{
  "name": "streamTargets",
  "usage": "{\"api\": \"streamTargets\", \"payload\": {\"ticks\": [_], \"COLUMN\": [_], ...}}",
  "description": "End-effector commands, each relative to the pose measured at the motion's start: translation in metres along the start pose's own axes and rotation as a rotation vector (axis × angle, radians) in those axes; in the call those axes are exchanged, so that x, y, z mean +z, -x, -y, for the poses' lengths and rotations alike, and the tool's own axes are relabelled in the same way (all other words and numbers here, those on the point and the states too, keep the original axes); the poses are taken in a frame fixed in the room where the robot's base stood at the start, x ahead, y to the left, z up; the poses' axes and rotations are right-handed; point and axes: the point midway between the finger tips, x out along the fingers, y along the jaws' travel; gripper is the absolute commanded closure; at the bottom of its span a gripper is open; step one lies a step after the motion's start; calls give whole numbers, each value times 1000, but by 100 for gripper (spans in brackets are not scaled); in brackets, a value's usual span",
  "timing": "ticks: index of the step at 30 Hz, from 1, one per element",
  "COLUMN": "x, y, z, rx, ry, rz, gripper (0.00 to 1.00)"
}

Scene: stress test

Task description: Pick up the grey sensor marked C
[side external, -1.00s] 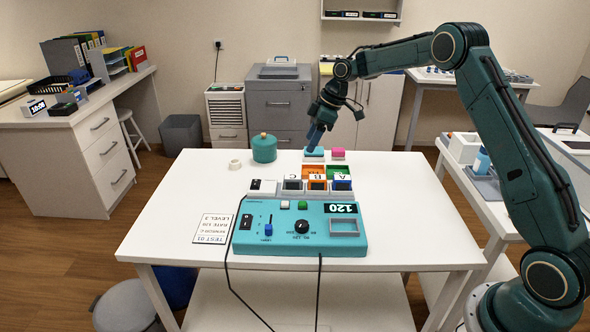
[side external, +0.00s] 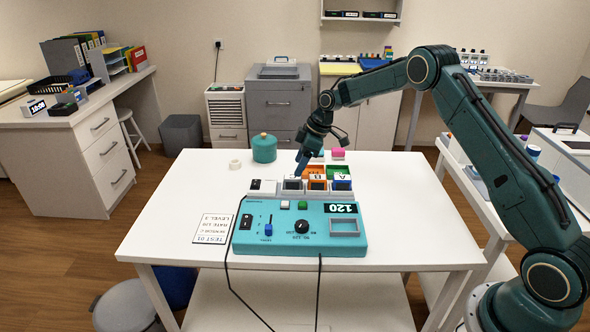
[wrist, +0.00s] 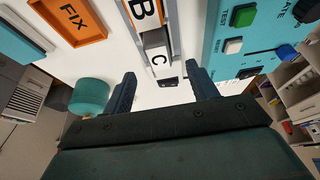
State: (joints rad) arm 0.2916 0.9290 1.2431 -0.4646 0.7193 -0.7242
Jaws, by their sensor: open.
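The grey sensor marked C (side external: 292,184) stands in the row behind the teal console, left of the orange sensor marked B (side external: 317,182) and the blue one marked A (side external: 342,182). In the wrist view, the C sensor (wrist: 157,55) shows its white label between and beyond my fingertips. My gripper (side external: 299,171) is above and just behind the C sensor, pointing down. In the wrist view my gripper (wrist: 163,78) is open, with nothing between its fingers. Whether a finger touches the sensor cannot be told.
The teal console (side external: 260,245) with knobs and buttons stands in front of the row. Orange (side external: 313,169) and green trays lie behind it, with a pink block (side external: 338,154) farther back. A teal pot (side external: 264,148) stands back left. The table's left side is mostly clear.

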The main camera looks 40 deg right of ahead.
Motion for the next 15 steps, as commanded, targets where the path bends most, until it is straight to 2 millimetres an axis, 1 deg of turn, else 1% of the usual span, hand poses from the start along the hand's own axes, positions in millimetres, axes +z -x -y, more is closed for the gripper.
{"api": "streamTargets", "payload": {"ticks": [5, 8, 11, 15], "x": [0, 1, 1, 2], "y": [-2, -7, -17, -34], "z": [0, 0, 0, -1], "rx": [0, -1, -2, -2], "ry": [0, 0, 0, 1], "rz": [0, 1, 2, 1], "gripper": [42, 42, 42, 42]}}
